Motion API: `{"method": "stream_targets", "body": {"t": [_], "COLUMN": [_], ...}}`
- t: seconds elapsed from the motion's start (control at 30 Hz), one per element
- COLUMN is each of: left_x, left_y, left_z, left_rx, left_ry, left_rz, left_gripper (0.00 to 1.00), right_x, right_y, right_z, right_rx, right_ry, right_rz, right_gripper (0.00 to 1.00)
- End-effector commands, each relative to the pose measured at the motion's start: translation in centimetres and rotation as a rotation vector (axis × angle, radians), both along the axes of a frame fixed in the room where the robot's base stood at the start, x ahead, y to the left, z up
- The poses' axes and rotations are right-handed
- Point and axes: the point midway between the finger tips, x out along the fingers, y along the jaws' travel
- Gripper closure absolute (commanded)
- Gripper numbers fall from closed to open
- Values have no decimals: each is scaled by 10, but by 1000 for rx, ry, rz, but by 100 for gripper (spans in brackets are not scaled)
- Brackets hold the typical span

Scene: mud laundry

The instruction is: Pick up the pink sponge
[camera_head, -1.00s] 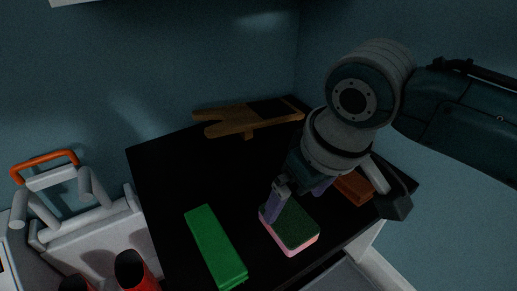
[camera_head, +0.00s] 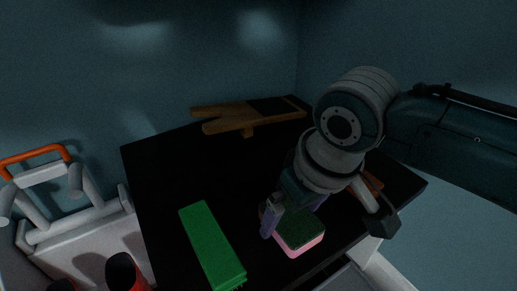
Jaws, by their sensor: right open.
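The pink sponge (camera_head: 309,245) lies flat on the black tabletop (camera_head: 165,180), near its front edge. It has a dark green top and a pink lower layer. My right gripper (camera_head: 288,216) is open and points down at the sponge. One finger stands at the sponge's left end; the other is partly hidden behind the sponge and the gripper body. I cannot tell whether the fingers touch the sponge. My left gripper is not in view.
A green block-like brush (camera_head: 212,245) lies left of the sponge. A wooden boot-jack-like piece (camera_head: 245,118) lies at the back. An orange-brown object (camera_head: 373,184) is partly hidden behind my right arm. Red and black items (camera_head: 124,272) stand at lower left.

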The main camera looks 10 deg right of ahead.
Motion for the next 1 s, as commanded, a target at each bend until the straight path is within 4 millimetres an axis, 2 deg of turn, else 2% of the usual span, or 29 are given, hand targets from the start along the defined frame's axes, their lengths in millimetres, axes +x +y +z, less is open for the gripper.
{"method": "stream_targets", "body": {"t": [0.37, 0.4, 1.0], "left_x": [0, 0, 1], "left_y": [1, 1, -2], "left_z": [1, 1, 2], "left_rx": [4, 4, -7], "left_ry": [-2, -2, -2], "left_rz": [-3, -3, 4], "left_gripper": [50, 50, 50], "right_x": [0, 0, 0], "right_y": [0, 0, 0], "right_z": [-2, -2, -2], "right_rx": [0, 0, -1], "right_ry": [0, 0, 0], "right_rz": [0, 0, 0], "right_gripper": [0, 2, 70]}}
